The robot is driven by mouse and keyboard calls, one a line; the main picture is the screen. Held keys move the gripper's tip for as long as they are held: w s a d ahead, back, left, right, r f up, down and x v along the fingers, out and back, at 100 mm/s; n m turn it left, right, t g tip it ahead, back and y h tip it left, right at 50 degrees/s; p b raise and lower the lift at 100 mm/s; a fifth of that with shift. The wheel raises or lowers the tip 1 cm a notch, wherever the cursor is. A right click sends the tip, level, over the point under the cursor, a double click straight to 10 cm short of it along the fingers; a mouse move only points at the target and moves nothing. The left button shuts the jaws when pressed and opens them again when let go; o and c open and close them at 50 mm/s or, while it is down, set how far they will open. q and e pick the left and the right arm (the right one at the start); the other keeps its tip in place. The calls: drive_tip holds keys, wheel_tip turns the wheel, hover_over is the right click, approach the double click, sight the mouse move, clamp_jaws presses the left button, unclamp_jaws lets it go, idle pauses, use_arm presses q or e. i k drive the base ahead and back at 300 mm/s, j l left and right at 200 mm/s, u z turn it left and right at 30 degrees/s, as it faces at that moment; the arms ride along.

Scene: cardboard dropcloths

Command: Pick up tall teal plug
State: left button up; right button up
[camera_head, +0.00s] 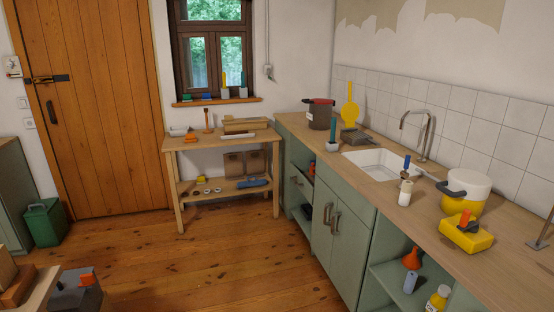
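A tall, slim teal piece (333,132) stands upright in a small pale holder (332,146) on the wooden counter, left of the sink. A second slim teal upright piece (243,79) stands on the windowsill, next to a yellow one. Both are small in the picture, and I cannot tell which is the tall teal plug. Neither of my grippers is in view.
The counter (440,235) also bears a dark pot (319,115), a sink (381,163), a white-and-yellow pot (465,190) and a yellow block (466,234). A small wooden table (221,143) stands under the window. The wooden floor (215,265) between is clear.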

sight(334, 120)
drive_tip(key=i+z, duration=0.3)
drive_tip(key=i, duration=0.35)
drive_tip(key=i+j+z, duration=0.25)
drive_tip(key=i, duration=0.35)
drive_tip(key=i+z, duration=0.15)
drive_tip(key=z, duration=0.6)
drive_tip(key=i+j+z, duration=0.35)
drive_tip(key=j+z, duration=0.15)
drive_tip(key=i+j+z, duration=0.25)
drive_tip(key=j, duration=0.15)
drive_tip(key=j+z, duration=0.25)
drive_tip(key=j, duration=0.1)
